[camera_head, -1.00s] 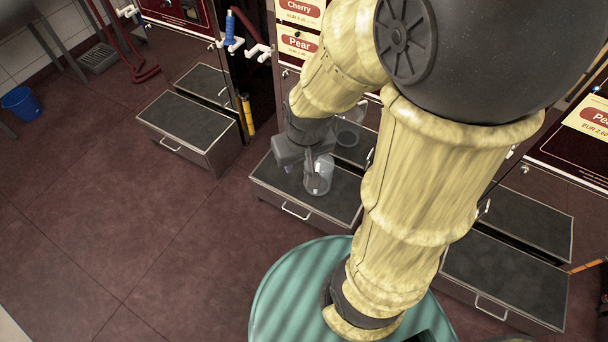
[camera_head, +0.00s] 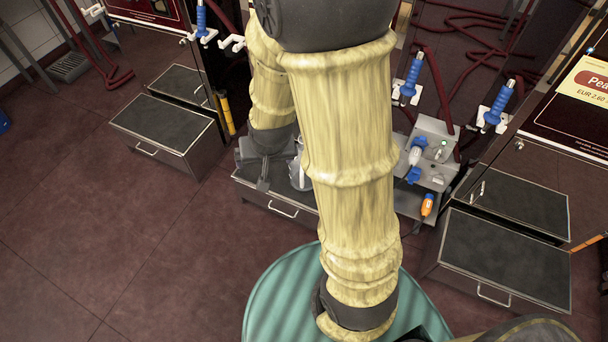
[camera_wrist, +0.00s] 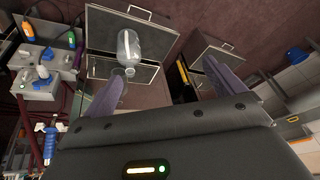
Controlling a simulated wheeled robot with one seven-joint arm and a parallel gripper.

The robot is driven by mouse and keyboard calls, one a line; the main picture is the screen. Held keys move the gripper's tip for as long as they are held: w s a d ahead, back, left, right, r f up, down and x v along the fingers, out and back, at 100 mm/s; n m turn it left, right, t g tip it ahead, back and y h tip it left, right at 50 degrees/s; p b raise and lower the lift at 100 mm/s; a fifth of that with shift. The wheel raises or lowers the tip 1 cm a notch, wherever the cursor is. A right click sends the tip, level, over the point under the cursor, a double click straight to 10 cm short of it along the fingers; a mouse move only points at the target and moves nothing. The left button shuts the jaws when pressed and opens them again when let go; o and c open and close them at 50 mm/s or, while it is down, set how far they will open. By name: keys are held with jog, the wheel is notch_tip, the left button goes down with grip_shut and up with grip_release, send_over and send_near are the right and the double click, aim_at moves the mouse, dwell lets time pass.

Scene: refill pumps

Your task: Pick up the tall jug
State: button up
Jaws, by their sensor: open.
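A clear, see-through jug (camera_wrist: 130,45) stands on a dark-topped drawer cabinet (camera_wrist: 103,35) in the wrist view. In the head view the jug (camera_head: 298,172) is partly hidden behind my arm, near the top of the cabinet (camera_head: 283,205). My gripper (camera_head: 264,182) is just left of the jug in the head view, apart from it. In the wrist view my gripper (camera_wrist: 164,72) is open and empty, its fingers spread wide. The jug shows beyond the fingertips, nearer the left finger.
Other drawer cabinets stand left (camera_head: 165,125) and right (camera_head: 505,260). Blue nozzles (camera_head: 411,75) and red hoses hang behind. The floor at left is clear.

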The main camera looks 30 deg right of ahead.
jog(key=w+d+f+m+t+h+b, duration=0.1)
jog(key=w+f+m+h+b, duration=0.15)
jog(key=f+b, duration=0.65)
jog(key=w+d+f+m+t+h+b, duration=0.1)
jog(key=w+d+f+b, duration=0.2)
jog(key=f, duration=0.9)
jog(key=w+f+m+t+h+b, duration=0.1)
jog(key=w+f+m+t+b, duration=0.15)
jog(key=f+b, duration=0.7)
jog(key=d+f+t+h+b, duration=0.2)
jog(key=f+h+b, duration=0.1)
jog(key=f+b, duration=0.6)
jog(key=d+f+t+h+b, duration=0.2)
jog(key=f+b, duration=0.7)
jog(key=f, duration=0.5)
jog(key=shift+s+d+f+t+h, duration=0.25)
jog(key=shift+t+h, duration=0.4)
jog(key=shift+t, duration=0.1)
jog(key=shift+d, duration=0.1)
jog(key=b+x, duration=0.5)
jog(key=x, duration=0.7)
jog(key=shift+b, duration=0.3)
